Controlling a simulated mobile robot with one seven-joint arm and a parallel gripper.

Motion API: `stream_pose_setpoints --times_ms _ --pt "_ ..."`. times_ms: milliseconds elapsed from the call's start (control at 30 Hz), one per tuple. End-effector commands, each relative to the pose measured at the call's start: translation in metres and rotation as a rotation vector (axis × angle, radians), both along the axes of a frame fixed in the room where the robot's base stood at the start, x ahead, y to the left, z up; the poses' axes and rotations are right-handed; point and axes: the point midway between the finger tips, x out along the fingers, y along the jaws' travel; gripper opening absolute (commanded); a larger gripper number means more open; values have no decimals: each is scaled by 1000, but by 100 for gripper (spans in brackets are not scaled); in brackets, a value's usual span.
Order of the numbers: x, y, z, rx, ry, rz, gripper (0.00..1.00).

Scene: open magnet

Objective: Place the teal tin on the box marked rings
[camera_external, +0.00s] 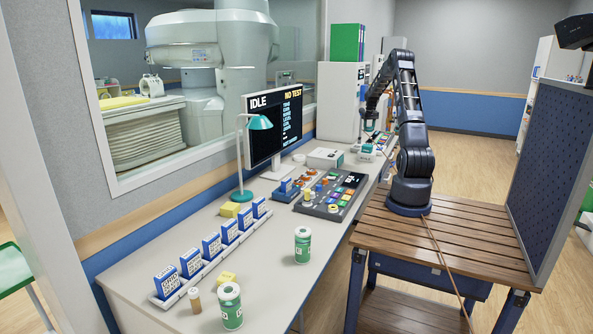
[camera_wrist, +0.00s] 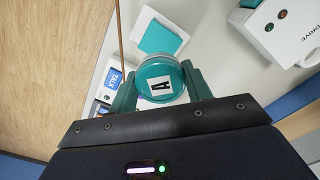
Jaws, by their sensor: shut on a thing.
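The teal tin (camera_wrist: 155,70), round with a white label marked A, is between the two green fingers of my gripper (camera_wrist: 161,88) in the wrist view. My gripper is shut on it. In the external view my gripper (camera_external: 370,117) hangs over the far part of the counter, and the tin there is small and hard to make out. A white box with a teal square top (camera_wrist: 160,38) shows just beyond the tin in the wrist view. I cannot read the word rings on any box.
A white device marked DRIVE (camera_wrist: 290,30) and a small blue-labelled block (camera_wrist: 113,79) lie near the tin. A monitor (camera_external: 274,122), a teal lamp (camera_external: 260,122), a button panel (camera_external: 331,193) and green-white cans (camera_external: 302,245) stand along the counter (camera_external: 265,275). Its front stretch has free room.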

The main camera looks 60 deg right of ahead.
Motion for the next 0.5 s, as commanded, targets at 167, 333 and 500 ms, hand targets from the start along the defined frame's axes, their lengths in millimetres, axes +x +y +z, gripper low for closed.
stream_pose_setpoints --times_ms 167,333,500 --pt "0 0 -36 1 0 0 26" --pt "0 0 -54 0 0 1 26" --pt "0 0 -62 1 1 0 26"
